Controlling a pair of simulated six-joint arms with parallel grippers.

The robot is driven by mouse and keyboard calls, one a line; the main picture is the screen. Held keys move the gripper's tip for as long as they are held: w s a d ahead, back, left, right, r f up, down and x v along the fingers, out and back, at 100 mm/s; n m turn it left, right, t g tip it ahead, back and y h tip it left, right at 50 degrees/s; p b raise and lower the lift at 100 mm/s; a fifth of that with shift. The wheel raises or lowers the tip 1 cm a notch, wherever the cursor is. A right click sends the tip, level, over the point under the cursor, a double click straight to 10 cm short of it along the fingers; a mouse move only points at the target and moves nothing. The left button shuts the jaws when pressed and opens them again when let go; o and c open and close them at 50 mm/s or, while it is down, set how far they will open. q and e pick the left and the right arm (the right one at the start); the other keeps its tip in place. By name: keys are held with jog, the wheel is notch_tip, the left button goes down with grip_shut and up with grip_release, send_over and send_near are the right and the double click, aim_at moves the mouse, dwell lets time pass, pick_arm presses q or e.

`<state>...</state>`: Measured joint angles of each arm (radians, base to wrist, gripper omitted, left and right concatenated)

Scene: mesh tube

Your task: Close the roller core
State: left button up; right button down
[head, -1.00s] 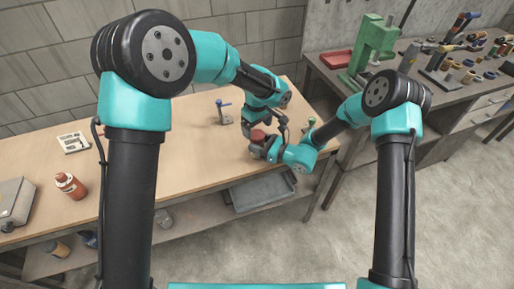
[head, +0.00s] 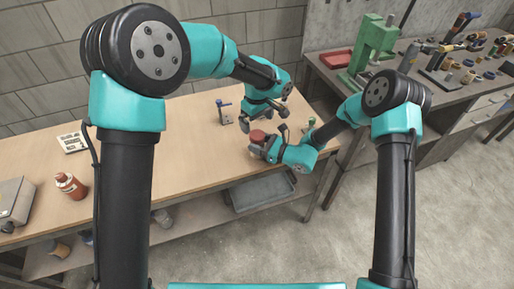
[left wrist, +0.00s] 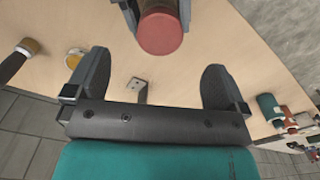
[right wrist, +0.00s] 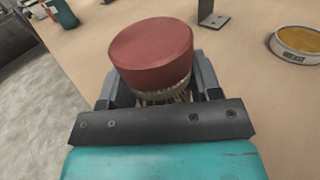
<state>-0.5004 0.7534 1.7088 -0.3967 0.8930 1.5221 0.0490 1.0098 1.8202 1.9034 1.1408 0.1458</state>
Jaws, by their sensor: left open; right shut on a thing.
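The roller core (right wrist: 165,90) shows as a pale, ribbed or mesh body under a wide red cap (right wrist: 150,52) in the right wrist view. My right gripper (right wrist: 158,92) is shut on the body below the cap. The cap also shows in the head view (head: 258,136) and in the left wrist view (left wrist: 160,34). My left gripper (head: 264,116) is open and empty, above and behind the cap and apart from it. The lower end of the core is hidden.
A blue-topped stand (head: 224,112) is on the bench left of my left gripper. A round yellow-topped disc (right wrist: 298,42) lies near it. A grey tray (head: 262,190) is below the bench edge. A red bottle (head: 70,186) stands far left. The bench middle is clear.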

pick_arm(q)
notch_tip(320, 180, up, 10)
dwell(0.4)
pick_arm(e)
jog(key=shift+c, duration=1.1)
grip_release()
jog(key=v, duration=1.7)
jog(key=shift+d, duration=0.25)
